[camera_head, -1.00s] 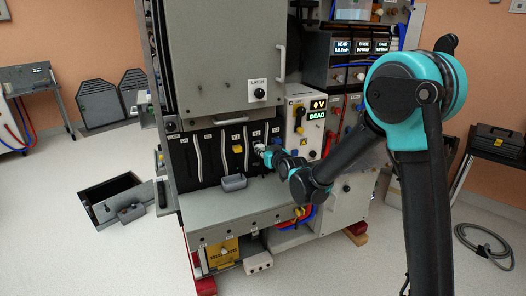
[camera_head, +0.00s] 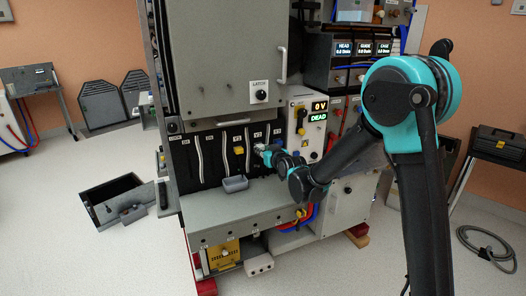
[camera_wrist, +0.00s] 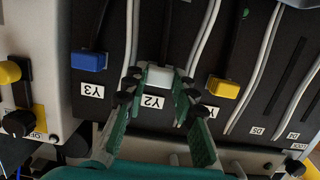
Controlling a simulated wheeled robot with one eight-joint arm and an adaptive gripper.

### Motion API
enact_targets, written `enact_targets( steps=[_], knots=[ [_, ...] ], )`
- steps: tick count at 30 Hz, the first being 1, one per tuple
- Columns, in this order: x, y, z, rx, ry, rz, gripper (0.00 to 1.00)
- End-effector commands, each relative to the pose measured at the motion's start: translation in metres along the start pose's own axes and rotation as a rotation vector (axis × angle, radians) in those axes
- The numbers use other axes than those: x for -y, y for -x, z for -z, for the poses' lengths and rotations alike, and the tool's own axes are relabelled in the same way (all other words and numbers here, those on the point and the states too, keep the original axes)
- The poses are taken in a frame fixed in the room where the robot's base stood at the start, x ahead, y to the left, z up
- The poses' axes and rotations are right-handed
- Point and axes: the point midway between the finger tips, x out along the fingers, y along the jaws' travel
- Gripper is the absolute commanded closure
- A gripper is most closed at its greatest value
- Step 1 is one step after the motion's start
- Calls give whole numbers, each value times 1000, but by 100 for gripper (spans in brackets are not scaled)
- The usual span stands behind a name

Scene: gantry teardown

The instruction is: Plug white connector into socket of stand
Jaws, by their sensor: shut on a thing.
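The white connector (camera_wrist: 158,77) sits between my gripper's fingers (camera_wrist: 158,84) in the wrist view, at the column labelled Y2, with a dark cable running from it. The fingers are closed on its sides. In the head view my gripper (camera_head: 262,149) is at the right end of the black slotted panel (camera_head: 212,165), and the connector is mostly hidden by it. I cannot tell whether the connector still touches the panel. No socket of a stand can be made out for certain; a small grey block (camera_head: 235,184) stands on the ledge below the panel.
A blue connector (camera_wrist: 89,61) at Y3 and a yellow connector (camera_wrist: 223,88) flank my gripper closely. White strips run along the panel beside it. The grey ledge (camera_head: 250,205) juts out below. An open floor pit (camera_head: 115,200) lies at the left.

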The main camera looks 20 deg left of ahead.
Motion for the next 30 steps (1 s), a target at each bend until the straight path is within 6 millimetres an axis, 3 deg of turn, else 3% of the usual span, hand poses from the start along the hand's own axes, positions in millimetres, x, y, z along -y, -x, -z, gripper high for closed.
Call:
enact_targets(
  steps=[20, 21, 26, 30],
  knots=[
    [0, -11, 2, 1, 0, 0, 100],
    [0, -11, 2, 1, 0, 0, 71],
    [0, -11, 2, 1, 0, 0, 52],
    [0, -11, 2, 0, 0, 0, 50]
  ],
)
